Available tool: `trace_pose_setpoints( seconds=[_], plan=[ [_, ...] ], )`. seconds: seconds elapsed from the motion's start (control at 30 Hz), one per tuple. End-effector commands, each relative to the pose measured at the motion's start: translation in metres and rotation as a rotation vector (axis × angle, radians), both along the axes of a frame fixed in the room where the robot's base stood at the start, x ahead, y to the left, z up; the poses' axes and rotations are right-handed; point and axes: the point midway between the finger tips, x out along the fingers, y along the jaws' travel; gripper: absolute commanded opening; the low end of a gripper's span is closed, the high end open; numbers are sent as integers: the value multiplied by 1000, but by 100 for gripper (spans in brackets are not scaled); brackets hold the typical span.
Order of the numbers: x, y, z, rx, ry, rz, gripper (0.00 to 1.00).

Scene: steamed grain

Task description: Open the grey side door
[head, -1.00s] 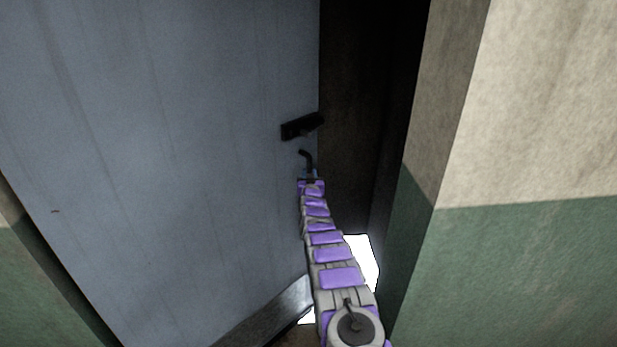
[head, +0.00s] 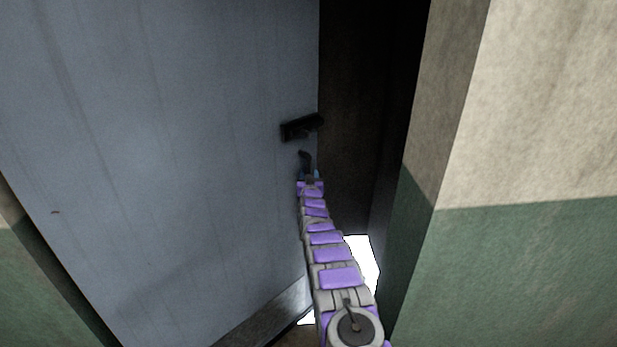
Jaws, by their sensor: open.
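The grey side door (head: 170,150) fills the left and middle of the head view. It stands ajar, with a dark gap along its right edge. A black handle (head: 300,128) sits near that edge. My purple and grey arm reaches up from the bottom, and my gripper (head: 306,160) is at its far end, just below the handle. The gripper is small and dark in the picture; it is open, and I see nothing between its fingers. It appears apart from the handle; whether it touches the door is unclear.
A cream and green wall (head: 530,200) stands close on the right, with its corner beside the gap. Bright light (head: 362,262) shows low in the gap, right beside my arm. A green wall part (head: 40,290) borders the door at lower left.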

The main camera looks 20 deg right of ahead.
Motion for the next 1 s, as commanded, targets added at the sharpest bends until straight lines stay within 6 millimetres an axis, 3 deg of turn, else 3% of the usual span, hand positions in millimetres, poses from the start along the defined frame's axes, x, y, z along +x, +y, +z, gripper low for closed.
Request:
trace_pose_setpoints(
  seconds=[0.47,1.0],
  plan=[
    [-24,6,1,0,2,1,46],
    [-68,17,-1,-1,4,0,46]
  ],
)
